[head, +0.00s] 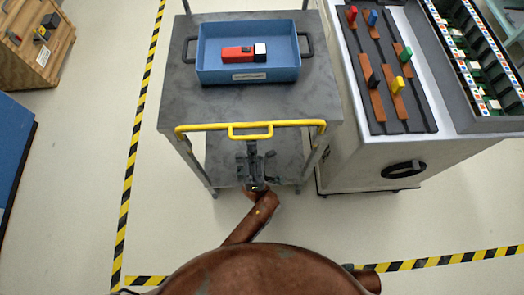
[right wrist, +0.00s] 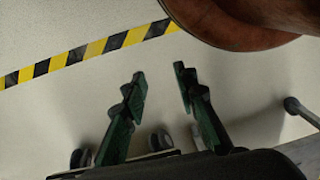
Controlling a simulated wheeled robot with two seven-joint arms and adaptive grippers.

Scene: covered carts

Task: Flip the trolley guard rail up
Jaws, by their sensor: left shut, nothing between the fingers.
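The grey trolley (head: 180,108) stands ahead of me in the head view. Its yellow guard rail (head: 205,126) runs along the near edge of the top, with a small yellow loop handle (head: 250,136) at its middle. I cannot tell the rail's exact tilt. My left gripper (head: 253,146) is just below the handle, shut and empty; whether it touches the handle is unclear. My right gripper (right wrist: 159,75) shows in the right wrist view, open and empty above bare floor, away from the rail.
A blue bin (head: 248,76) holding a red and black item sits on the trolley top. A grey cabinet (head: 385,155) with coloured handles stands close on the right. A wooden crate (head: 30,65) is at the far left.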

